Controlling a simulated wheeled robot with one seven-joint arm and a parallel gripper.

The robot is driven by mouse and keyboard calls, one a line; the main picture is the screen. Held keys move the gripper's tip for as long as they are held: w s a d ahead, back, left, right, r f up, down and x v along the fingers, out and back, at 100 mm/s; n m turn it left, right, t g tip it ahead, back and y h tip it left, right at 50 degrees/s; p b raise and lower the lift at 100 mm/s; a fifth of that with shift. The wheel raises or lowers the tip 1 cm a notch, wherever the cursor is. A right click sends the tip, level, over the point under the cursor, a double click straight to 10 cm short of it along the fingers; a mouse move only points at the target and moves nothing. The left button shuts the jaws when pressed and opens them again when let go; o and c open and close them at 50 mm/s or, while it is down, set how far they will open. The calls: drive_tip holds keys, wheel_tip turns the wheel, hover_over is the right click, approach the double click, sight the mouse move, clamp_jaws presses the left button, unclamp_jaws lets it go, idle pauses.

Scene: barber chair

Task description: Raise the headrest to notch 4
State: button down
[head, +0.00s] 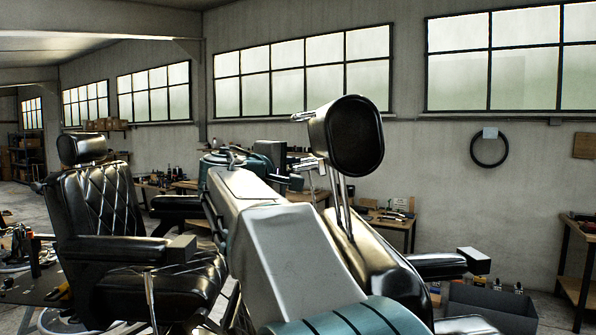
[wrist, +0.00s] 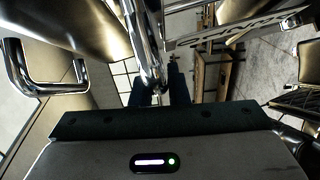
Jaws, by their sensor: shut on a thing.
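The black padded headrest (head: 352,136) stands raised above the near chair's black backrest (head: 365,262) on chrome posts (head: 343,205). A short chrome handle (head: 302,116) sticks out from its left side. My gripper reaches the headrest's lower left side in the head view, its fingers small and partly hidden by the arm. In the wrist view my gripper (wrist: 160,88) is shut on a chrome bar (wrist: 146,45) that runs down between the dark fingers. I cannot read which notch is engaged.
A chrome loop (wrist: 45,88) stands left of my fingers in the wrist view. Another black barber chair (head: 110,215) stands at the left. A workbench (head: 385,222) with tools is behind. The near chair's armrest (head: 450,264) extends right.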

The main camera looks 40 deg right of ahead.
drive_tip(key=shift+r, duration=0.1)
drive_tip(key=c, duration=1.4)
unclamp_jaws()
drive_tip(key=shift+c, duration=0.2)
drive_tip(key=shift+a, duration=0.15)
drive_tip(key=b+v, duration=0.4)
drive_tip(key=v, duration=0.9)
drive_tip(key=shift+a, duration=0.3)
drive_tip(key=shift+s, duration=0.15)
